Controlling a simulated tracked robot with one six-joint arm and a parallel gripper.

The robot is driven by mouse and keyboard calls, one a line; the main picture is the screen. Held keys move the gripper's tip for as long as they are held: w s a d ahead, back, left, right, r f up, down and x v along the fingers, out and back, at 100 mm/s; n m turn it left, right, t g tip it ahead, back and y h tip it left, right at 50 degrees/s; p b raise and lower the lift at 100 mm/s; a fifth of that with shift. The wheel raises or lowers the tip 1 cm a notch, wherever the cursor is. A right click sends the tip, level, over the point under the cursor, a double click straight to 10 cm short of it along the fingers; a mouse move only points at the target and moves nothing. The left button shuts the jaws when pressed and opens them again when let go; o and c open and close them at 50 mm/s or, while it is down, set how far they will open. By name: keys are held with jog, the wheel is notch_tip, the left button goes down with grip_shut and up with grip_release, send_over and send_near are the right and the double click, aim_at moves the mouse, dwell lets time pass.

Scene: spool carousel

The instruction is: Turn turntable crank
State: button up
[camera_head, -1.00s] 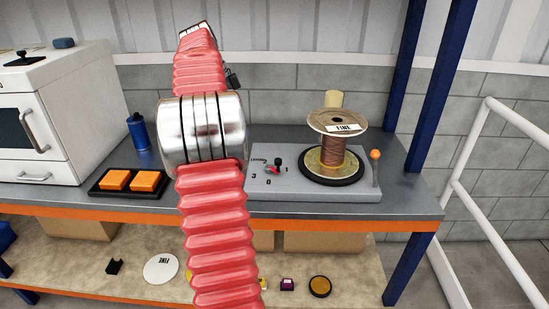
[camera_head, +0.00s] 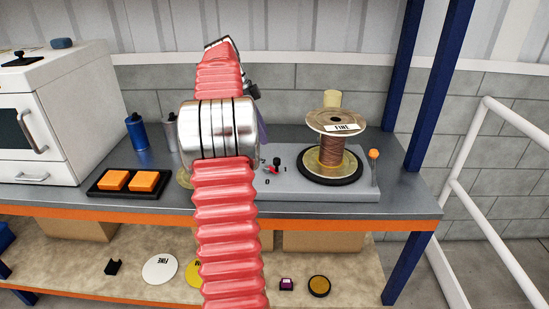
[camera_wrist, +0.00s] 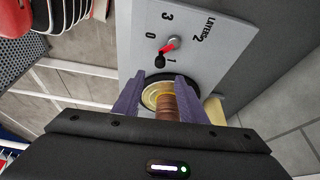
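The turntable (camera_head: 318,180) has a black rim and a yellowish plate, on a grey base (camera_head: 345,192). A copper-wound spool (camera_head: 333,150) with a top flange marked FINE stands upright on it. An orange-knobbed lever (camera_head: 374,155) stands at the base's right end. A small red and black handle (camera_head: 275,165) sits on the base left of the turntable; it also shows in the wrist view (camera_wrist: 168,48) among the LAYERS numbers. My gripper (camera_wrist: 160,82) is open, its two purple fingers apart. The spool (camera_wrist: 167,106) appears between them, beyond the gripper. In the head view my arm mostly hides the gripper.
A black tray with two orange blocks (camera_head: 130,180) lies left of my arm. A blue bottle (camera_head: 137,133) and a white oven-like box (camera_head: 45,110) stand further left. Blue posts (camera_head: 430,80) rise at the right. The lower shelf holds discs and small parts.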

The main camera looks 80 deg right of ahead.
aim_at(276, 159)
jog(key=x, duration=1)
jog(key=shift+s+d+f, duration=0.1)
jog(key=shift+s+f, duration=0.1)
jog(key=shift+f, duration=0.15)
jog(key=shift+c, duration=0.7)
grip_shut()
